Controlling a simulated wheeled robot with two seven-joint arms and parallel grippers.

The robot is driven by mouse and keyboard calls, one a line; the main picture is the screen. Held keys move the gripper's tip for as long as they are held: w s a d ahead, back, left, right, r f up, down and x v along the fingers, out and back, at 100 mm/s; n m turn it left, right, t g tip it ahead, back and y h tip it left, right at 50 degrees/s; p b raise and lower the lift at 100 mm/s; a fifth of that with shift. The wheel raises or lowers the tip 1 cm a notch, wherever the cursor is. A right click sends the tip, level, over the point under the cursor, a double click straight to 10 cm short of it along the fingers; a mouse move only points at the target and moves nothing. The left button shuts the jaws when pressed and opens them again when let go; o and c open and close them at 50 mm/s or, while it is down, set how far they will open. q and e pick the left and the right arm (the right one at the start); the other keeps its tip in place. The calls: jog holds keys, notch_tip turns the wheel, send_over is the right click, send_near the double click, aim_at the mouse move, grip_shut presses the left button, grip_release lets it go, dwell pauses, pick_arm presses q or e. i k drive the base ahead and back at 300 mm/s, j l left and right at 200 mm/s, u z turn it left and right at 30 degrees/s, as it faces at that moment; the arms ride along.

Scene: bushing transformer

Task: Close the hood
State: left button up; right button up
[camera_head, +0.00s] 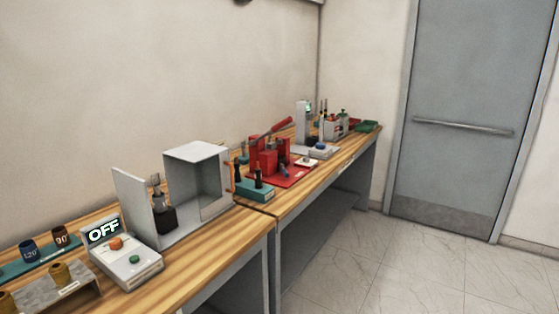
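The hood is a pale grey box-like enclosure (196,152) on the wooden bench, left of centre. A flat upright panel (130,200) stands at its left side, apart from the upper box, so there is an open gap between them. A dark block with metal upright parts (164,218) stands in this gap on the grey base. The box's front side is open and shows its inside. Neither of my grippers is in view.
A red press (268,160) and tool holder (254,188) stand right. The floor (370,270) is clear.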

aim_at(203, 181)
jog(key=i+l+u, duration=0.1)
jog(key=u, duration=0.85)
jog(key=i+l+u, duration=0.2)
jog(key=l, duration=0.2)
jog(key=i+l+u, duration=0.2)
jog(key=l, duration=0.2)
jog(key=l+u, duration=0.2)
jog(key=l, duration=0.2)
jog(key=i+l+u, duration=0.2)
jog(key=l, duration=0.25)
jog(key=l+u, duration=0.2)
jog(key=l, duration=0.25)
